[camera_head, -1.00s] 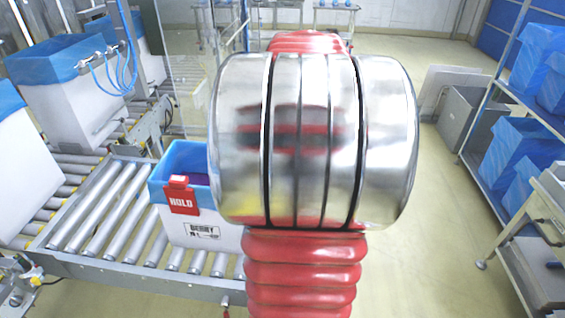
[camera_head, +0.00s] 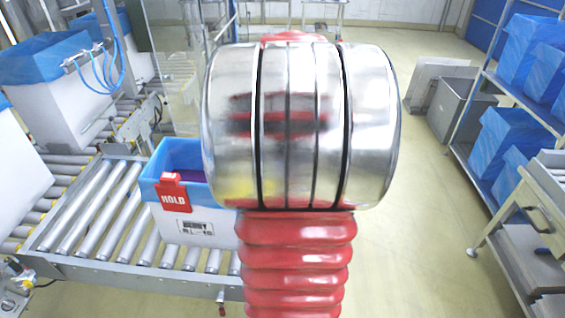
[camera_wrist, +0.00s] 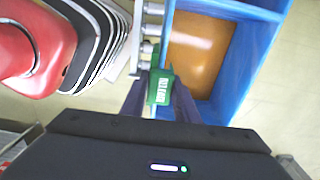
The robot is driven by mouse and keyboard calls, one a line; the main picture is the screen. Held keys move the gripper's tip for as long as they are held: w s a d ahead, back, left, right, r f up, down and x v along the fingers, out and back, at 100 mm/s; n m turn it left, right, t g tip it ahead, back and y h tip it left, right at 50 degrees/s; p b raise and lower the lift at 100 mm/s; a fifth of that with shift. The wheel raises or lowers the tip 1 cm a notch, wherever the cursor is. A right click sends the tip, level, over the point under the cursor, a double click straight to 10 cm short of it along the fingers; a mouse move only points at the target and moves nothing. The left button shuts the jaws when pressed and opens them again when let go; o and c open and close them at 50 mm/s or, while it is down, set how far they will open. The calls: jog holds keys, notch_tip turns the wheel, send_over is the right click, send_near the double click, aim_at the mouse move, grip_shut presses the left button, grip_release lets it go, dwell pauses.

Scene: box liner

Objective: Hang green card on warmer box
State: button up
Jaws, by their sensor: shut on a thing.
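In the wrist view, my gripper (camera_wrist: 160,103) is shut on a green card (camera_wrist: 160,86) with white lettering. The card overlaps the near left corner of a blue-lined box (camera_wrist: 225,8) that holds something orange-brown. I cannot tell whether the card touches the box. In the head view, a white box with a blue liner (camera_head: 180,151) stands on the rollers, with purple contents showing. A red HOLD card (camera_head: 173,193) hangs over its front rim. My own arm covers the middle of the head view and hides my gripper, the green card and the orange-brown box.
A roller conveyor (camera_head: 85,215) runs at the left, with larger blue-lined boxes (camera_head: 62,105) behind. Metal roller ends (camera_wrist: 147,48) lie beside the box in the wrist view. A shelf with blue bins (camera_head: 505,135) stands right. The floor (camera_head: 420,230) between is clear.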

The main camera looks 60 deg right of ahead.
notch_tip(320, 180, down, 7)
jog(key=shift+r, duration=0.15)
dwell(0.7)
jog(key=o, duration=0.9)
jog(key=r, duration=1.3)
jog(key=shift+s+d+r, duration=0.2)
jog(key=shift+s+r, duration=0.1)
jog(key=shift+r, duration=0.1)
dwell(0.4)
